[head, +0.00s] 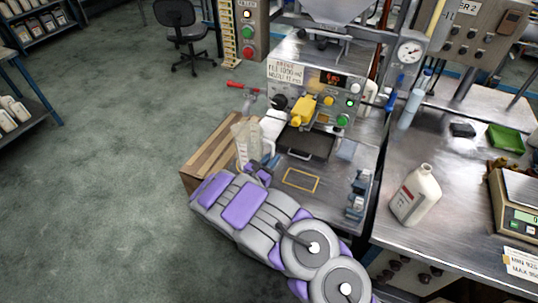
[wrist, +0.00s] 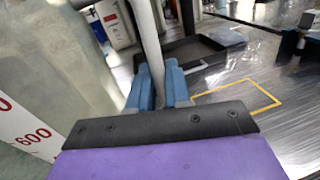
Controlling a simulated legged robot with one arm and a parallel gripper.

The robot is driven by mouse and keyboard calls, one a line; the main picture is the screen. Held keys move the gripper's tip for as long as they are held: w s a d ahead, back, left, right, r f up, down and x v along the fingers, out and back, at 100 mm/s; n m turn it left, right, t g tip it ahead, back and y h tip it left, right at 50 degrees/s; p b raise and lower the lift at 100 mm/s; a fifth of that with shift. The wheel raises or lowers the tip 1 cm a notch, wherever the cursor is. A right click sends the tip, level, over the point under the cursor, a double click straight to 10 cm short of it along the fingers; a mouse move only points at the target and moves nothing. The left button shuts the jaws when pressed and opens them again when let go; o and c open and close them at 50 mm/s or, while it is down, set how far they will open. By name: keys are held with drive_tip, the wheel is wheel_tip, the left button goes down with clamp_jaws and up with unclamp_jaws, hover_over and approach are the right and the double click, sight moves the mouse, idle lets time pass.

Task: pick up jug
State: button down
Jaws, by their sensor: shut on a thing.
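The jug (head: 243,143) is a tall translucent measuring jug beside the filling machine, over the inner edge of a wooden crate. In the wrist view the jug (wrist: 60,50) fills the left side, with red and white scale marks and "600" readable. Its pale upright handle (wrist: 147,40) runs down between my blue fingers. My gripper (head: 262,168) is shut on the jug's handle, and it also shows in the wrist view (wrist: 155,90). The jug looks about upright. Its base is hidden by my arm, so I cannot tell whether it touches anything below.
The wooden crate (head: 208,150) is left of the jug. The filler (head: 312,95) has a yellow nozzle part (head: 302,110) close by. A yellow square outline (head: 301,180) marks the steel bench. A white bottle (head: 416,197) and a scale (head: 518,215) stand at right. Floor at left is clear.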

drive_tip(key=s+d+r+p, duration=0.1)
drive_tip(key=s+d, duration=0.3)
drive_tip(key=s, duration=0.8)
drive_tip(key=shift+s+p, duration=0.15)
drive_tip(key=shift+p, duration=0.6)
drive_tip(key=shift+s, duration=0.1)
